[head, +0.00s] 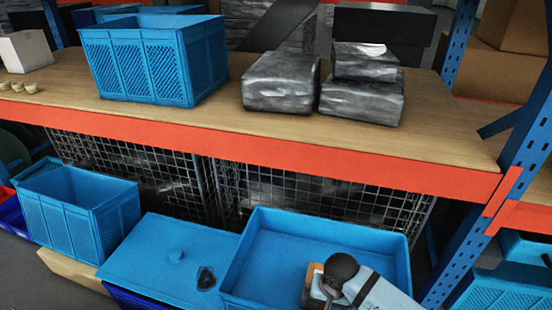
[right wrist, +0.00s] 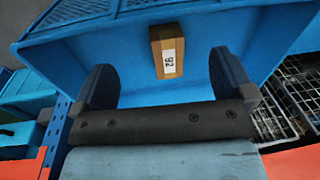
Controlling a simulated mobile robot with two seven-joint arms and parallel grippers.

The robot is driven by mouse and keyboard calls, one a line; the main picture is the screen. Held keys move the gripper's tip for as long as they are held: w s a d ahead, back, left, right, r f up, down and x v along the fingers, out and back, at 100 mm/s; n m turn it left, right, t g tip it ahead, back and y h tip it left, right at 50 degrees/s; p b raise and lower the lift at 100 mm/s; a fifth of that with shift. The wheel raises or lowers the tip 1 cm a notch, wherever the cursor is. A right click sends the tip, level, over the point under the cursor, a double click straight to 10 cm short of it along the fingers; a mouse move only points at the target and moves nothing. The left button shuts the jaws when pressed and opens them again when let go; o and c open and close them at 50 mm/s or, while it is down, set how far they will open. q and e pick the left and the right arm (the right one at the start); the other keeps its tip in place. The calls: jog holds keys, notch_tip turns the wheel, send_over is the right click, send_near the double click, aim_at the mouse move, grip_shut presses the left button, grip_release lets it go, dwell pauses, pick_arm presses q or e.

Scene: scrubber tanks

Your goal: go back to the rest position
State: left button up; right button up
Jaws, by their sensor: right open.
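My right gripper (right wrist: 162,62) is open in the right wrist view, its two dark fingers wide apart. A small brown box (right wrist: 157,42) with a white label reading 92 shows in the gap between the fingers. It lies inside a blue tote (right wrist: 85,42); I cannot tell how far it is from the fingertips. In the head view my right arm reaches over the open blue tote (head: 262,262) at the bottom, and part of the brown box (head: 310,280) shows beside it. My right fingers are mostly hidden there. My left gripper is not in view.
An orange-edged shelf (head: 215,127) spans above the totes. It holds a blue crate (head: 150,65) and grey wrapped packages (head: 282,82). A blue lidded container (head: 165,262) and another blue tote (head: 75,215) stand left. A blue rack post (head: 500,200) rises at right.

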jog(key=s+a+f+n+t+y+b, duration=0.3)
jog(key=s+a+f+t+y+b, duration=0.1)
jog(key=s+f, duration=0.15)
jog(key=s+d+r+n+t+h+b, duration=0.1)
jog(key=s+d+r+n+t+b, duration=0.1)
jog(key=s+d+t+b, duration=0.45)
pick_arm(q)
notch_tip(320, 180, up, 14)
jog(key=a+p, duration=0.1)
jog(key=p, duration=2.6)
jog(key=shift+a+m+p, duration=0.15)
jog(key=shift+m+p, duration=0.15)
jog(key=shift+p, duration=0.1)
pick_arm(e)
jog(key=s+d+r, duration=0.1)
jog(key=d+r, duration=0.1)
jog(key=r, duration=0.6)
jog(key=s+d+r, duration=0.1)
jog(key=d+r, duration=0.1)
jog(key=r, duration=0.7)
jog(key=shift+s+d+r+h, duration=0.15)
jog(key=shift+s+d+h, duration=0.2)
jog(key=shift+s+h, duration=0.05)
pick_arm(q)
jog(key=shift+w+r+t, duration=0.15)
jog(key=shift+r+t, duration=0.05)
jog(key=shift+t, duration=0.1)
